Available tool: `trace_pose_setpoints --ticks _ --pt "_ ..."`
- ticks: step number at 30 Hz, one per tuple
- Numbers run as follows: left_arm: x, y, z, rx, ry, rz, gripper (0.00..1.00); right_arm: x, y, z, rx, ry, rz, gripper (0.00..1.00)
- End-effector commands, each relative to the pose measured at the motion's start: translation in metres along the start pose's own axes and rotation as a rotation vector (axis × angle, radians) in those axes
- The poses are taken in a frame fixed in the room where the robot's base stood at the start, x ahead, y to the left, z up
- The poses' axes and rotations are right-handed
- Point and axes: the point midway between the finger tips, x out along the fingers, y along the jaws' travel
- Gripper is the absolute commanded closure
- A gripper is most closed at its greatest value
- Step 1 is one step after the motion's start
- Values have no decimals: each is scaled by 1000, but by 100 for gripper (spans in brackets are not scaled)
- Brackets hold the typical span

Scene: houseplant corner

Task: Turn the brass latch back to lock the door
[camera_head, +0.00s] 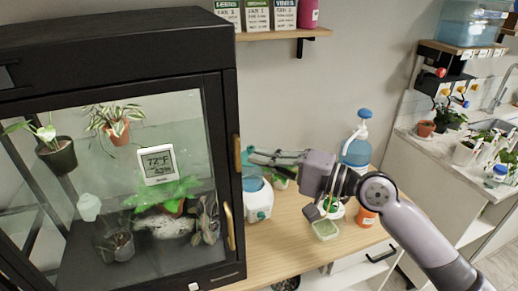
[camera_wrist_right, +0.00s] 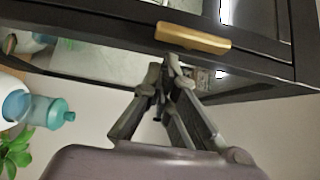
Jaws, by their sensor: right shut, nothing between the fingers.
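The brass latch (camera_head: 237,152) is a short flat bar at the right edge of the black cabinet's glass door (camera_head: 190,115). In the head view it stands upright, along the door frame. In the right wrist view the latch (camera_wrist_right: 193,38) lies lengthwise along the dark frame, just beyond my fingertips. My right gripper (camera_head: 250,157) reaches in from the right with its fingers shut and empty. Its tips (camera_wrist_right: 172,62) are close beside the latch; I cannot tell whether they touch it. The door looks closed against the frame. My left gripper is not in view.
A curved brass handle (camera_head: 229,227) is lower on the door. A blue pump bottle (camera_head: 357,150) stands behind the arm.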

Motion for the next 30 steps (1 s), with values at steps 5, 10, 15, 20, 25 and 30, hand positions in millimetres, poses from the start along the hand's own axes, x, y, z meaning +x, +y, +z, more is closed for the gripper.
trace_pose_setpoints --ticks 5,10,15,20,25,30 --pt "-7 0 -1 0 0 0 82 6 -1 7 1 -1 0 100" --pt "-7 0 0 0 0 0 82 7 1 8 1 -1 0 100" --pt "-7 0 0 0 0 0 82 7 1 8 1 -1 0 100" --pt "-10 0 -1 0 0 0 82 13 10 14 3 -1 0 100" --pt "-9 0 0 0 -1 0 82 13 12 14 0 -1 0 100" --pt "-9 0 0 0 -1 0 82 13 12 14 0 0 0 100"
